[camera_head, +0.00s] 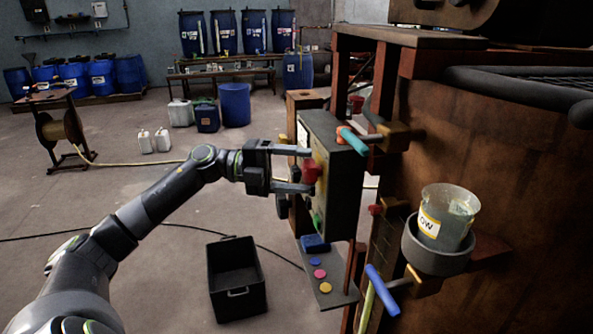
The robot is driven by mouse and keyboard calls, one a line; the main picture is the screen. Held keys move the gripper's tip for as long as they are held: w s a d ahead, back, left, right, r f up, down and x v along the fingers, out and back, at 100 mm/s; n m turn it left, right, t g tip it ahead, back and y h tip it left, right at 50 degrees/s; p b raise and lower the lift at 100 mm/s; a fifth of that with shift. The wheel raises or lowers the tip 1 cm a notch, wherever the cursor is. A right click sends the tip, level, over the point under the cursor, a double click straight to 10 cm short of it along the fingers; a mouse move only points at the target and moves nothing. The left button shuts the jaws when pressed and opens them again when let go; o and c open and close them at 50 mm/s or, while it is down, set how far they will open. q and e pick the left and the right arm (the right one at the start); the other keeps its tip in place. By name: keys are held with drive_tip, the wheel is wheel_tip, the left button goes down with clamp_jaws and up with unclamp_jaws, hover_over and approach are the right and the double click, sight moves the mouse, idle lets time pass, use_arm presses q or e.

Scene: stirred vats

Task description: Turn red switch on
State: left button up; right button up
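The red switch (310,171) is a knob on the left-facing front of a dark grey control box (343,180), with a yellowish patch behind it. My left gripper (308,169) reaches in from the left at the height of the switch. Its two fingers are spread, one above and one below the red switch, with visible gaps, so it looks open. Whether a fingertip touches the panel I cannot tell. A green knob (317,222) sits lower on the same box. My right gripper is not in view.
Teal (352,141) and blue (382,290) valve handles stick out beside the rusty vat (500,140). A cup (446,217) stands in a holder. A black crate (237,279) lies on the open floor.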

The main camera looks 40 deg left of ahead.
use_arm(q)
drive_tip(key=shift+s+a+f, duration=0.1)
drive_tip(key=shift+s+a, duration=0.1)
drive_tip(key=shift+a, duration=0.25)
drive_tip(key=b+v, duration=0.3)
drive_tip(key=v, duration=1.3)
drive_tip(key=shift+a, duration=0.2)
drive_tip(key=shift+s, duration=0.1)
